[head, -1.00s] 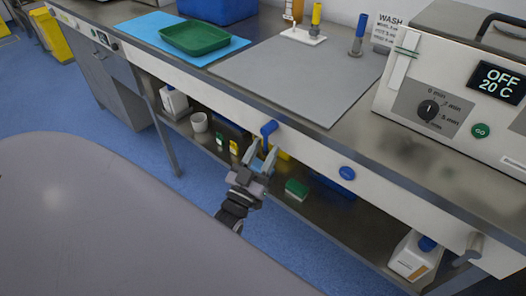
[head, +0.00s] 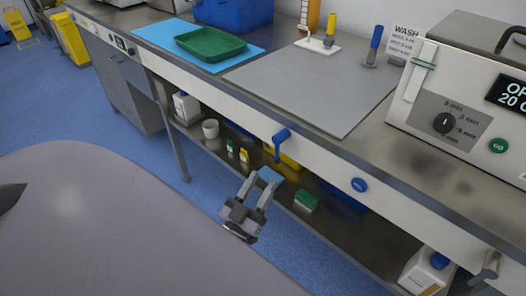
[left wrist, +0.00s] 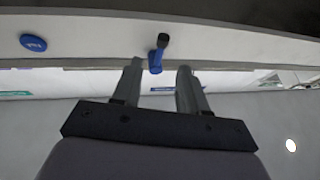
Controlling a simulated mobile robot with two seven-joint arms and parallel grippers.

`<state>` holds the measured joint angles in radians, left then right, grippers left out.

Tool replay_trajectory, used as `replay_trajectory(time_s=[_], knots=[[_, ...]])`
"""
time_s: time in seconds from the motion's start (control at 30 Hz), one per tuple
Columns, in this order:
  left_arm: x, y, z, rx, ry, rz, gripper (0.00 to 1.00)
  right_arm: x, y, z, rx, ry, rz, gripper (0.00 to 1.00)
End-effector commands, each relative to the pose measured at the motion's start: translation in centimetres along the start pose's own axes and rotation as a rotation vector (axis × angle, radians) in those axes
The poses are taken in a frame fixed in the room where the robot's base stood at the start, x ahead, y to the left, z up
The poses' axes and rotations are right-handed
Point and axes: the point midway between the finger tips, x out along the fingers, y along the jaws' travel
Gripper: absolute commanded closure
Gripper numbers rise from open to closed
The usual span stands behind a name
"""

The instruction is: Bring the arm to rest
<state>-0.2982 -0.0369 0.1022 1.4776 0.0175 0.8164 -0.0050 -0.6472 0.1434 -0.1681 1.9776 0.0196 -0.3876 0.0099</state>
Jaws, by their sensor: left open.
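My left gripper (head: 262,182) is open and empty in the head view, in front of the bench's lower edge. It stands apart from a blue lever handle (head: 280,138) on the white front panel. In the left wrist view the two fingers (left wrist: 160,66) are spread, and the blue lever (left wrist: 157,58) shows beyond them, between the tips. My right gripper is not in view.
The white bench front (head: 320,163) carries a round blue button (head: 359,185). Below, a shelf holds a green box (head: 306,202), a white cup (head: 210,129) and bottles. On top are a green tray (head: 210,46) and a grey mat (head: 310,90). Blue floor lies before the bench.

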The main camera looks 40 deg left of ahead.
Motion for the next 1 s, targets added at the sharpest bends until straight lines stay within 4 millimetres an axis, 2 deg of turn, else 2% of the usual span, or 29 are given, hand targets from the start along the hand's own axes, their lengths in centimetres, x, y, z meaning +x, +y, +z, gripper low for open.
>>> replay_trajectory(time_s=[0.37, 0.57, 0.77, 1.0], knots=[[0.0, 0.2, 0.0, 0.000, -0.027, 0.010, 0.57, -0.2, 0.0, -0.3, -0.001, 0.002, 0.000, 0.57], [-1.0, 1.8, 0.5, 0.002, -0.246, 0.083, 0.57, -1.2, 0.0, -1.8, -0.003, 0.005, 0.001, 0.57], [-4.5, 4.3, 1.2, 0.013, -0.567, 0.185, 0.57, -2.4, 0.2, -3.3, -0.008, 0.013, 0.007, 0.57], [-10.0, 6.6, 0.6, 0.037, -0.903, 0.291, 0.57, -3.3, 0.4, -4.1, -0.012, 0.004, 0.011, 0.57]])
